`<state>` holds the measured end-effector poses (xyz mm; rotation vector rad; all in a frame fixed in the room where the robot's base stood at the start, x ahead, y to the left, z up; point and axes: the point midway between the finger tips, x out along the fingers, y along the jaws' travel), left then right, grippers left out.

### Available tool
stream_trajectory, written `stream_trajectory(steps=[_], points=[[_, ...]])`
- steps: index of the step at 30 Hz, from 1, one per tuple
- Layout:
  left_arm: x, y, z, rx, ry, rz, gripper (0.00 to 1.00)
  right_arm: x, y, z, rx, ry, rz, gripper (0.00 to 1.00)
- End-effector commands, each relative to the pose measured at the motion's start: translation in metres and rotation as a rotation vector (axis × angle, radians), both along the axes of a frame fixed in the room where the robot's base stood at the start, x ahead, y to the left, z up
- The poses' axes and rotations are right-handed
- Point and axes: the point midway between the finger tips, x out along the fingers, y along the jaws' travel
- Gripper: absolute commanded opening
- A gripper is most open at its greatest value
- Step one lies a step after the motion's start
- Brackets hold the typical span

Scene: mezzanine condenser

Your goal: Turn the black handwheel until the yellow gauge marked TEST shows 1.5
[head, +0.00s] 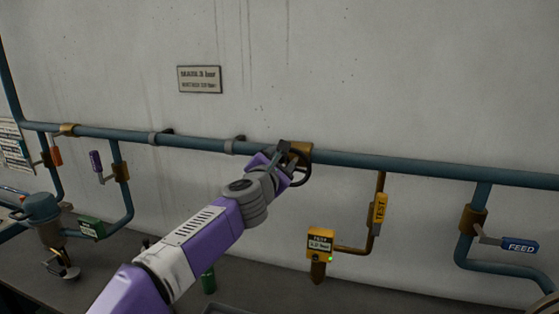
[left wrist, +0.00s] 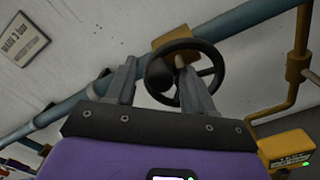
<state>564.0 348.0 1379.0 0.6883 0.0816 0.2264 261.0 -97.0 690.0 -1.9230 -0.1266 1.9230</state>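The black handwheel (head: 305,168) sits at a brass fitting (head: 300,150) on the blue wall pipe. In the left wrist view the handwheel (left wrist: 215,52) is ahead of the fingers. My left gripper (head: 284,150) is at the wheel's left side. In the left wrist view my left gripper (left wrist: 157,68) has its fingers apart, with the wheel's left rim and a dark knob between them; the right finger overlaps the wheel. Contact cannot be told. The yellow gauge (head: 321,240) has a small display, too small to read surely, and a green light. My right gripper is not in view.
A blue FEED lever (head: 519,246) is at right. A purple lever (head: 95,161) and green tag (head: 90,228) are at left. A wall plate (head: 199,79) hangs above the pipe (head: 430,167).

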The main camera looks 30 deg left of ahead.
Motion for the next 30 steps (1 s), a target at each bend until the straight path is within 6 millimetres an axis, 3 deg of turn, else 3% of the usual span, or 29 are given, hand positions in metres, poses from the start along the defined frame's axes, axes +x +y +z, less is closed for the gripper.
stream_trajectory(steps=[1, 10, 20, 30], points=[[0.000, 0.000, 0.000, 0.000, 0.000, 0.000, 0.47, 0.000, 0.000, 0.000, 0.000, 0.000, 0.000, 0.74], [0.000, 0.000, 0.000, 0.000, 0.000, 0.000, 0.01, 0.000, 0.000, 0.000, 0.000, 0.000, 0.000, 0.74], [0.000, -0.002, 0.002, 0.039, 0.009, -0.001, 0.00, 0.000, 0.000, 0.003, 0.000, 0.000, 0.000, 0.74], [0.002, -0.011, 0.005, 0.257, 0.062, -0.001, 0.00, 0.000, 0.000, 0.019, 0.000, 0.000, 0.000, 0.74]])
